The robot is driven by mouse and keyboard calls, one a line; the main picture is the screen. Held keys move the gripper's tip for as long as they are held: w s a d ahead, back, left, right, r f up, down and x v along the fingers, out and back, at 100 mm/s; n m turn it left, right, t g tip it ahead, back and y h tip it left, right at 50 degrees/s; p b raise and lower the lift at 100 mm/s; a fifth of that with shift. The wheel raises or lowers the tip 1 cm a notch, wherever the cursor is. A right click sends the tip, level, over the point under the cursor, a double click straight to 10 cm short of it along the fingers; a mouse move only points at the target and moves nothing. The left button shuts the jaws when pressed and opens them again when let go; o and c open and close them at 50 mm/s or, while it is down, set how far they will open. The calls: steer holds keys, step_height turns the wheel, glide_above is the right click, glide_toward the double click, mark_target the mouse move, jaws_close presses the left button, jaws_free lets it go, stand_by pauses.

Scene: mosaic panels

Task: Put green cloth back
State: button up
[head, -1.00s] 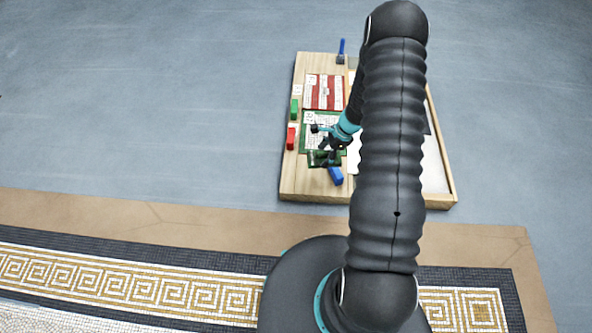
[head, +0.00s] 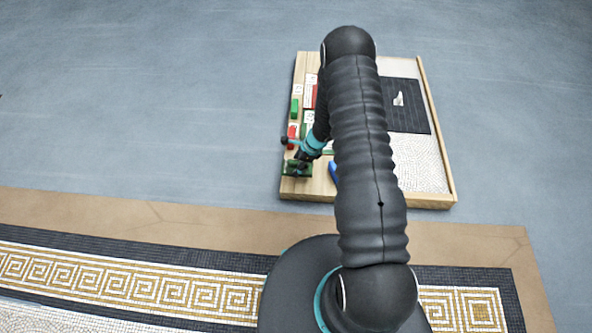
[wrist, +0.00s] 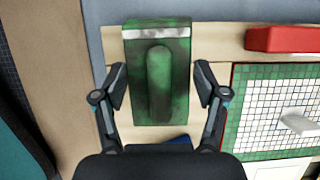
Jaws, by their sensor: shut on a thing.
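The green cloth (wrist: 132,80) looks like a green block with a pale stripe near one end and a raised green bar along its middle. In the wrist view it lies between the two fingers of my gripper (wrist: 160,88), which is shut on it. In the head view my gripper (head: 300,163) and the green cloth (head: 289,169) are at the near left corner of the wooden board (head: 318,191). I cannot tell whether the cloth touches the board or is just above it.
A red block (head: 291,130) and a second green block (head: 294,107) stand along the board's left edge. A green-bordered mosaic panel (wrist: 262,95) and a blue piece (head: 333,173) are to the right. A dark panel (head: 408,112) lies on pale mosaic. My arm hides the board's middle.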

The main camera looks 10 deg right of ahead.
steer(key=shift+a+f, duration=0.1)
steer(key=shift+f, duration=1.95)
steer(key=shift+f+b, duration=0.15)
steer(key=shift+b, duration=0.15)
steer(key=o, duration=1.1)
